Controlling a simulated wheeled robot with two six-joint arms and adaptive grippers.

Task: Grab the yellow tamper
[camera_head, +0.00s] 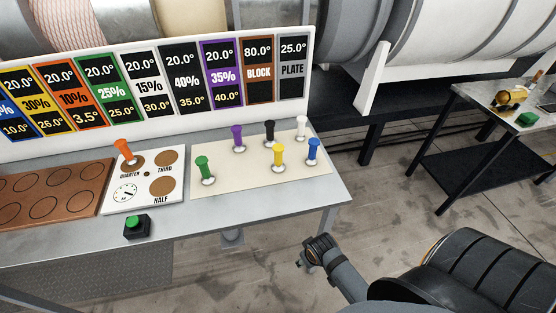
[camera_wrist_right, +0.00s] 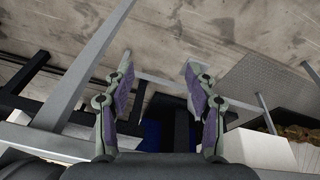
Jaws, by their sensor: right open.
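The yellow tamper (camera_head: 278,153) stands upright on a cream mat (camera_head: 236,178) on the grey table, between the black tamper (camera_head: 269,133) and the blue tamper (camera_head: 313,149) and slightly in front of them. My right gripper (camera_wrist_right: 157,72) is open and empty in the right wrist view, with floor and table legs beyond its fingers and no tamper in sight. In the head view my right arm is at the lower right, off the table's front edge and well apart from the yellow tamper. My left gripper is not in view.
Green (camera_head: 204,169), purple (camera_head: 237,138) and white (camera_head: 300,127) tampers share the mat. An orange tamper (camera_head: 124,150) stands on a white dial board (camera_head: 145,184). A green button (camera_head: 136,227) sits in front. A label panel (camera_head: 150,127) rises behind. The mat's front is clear.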

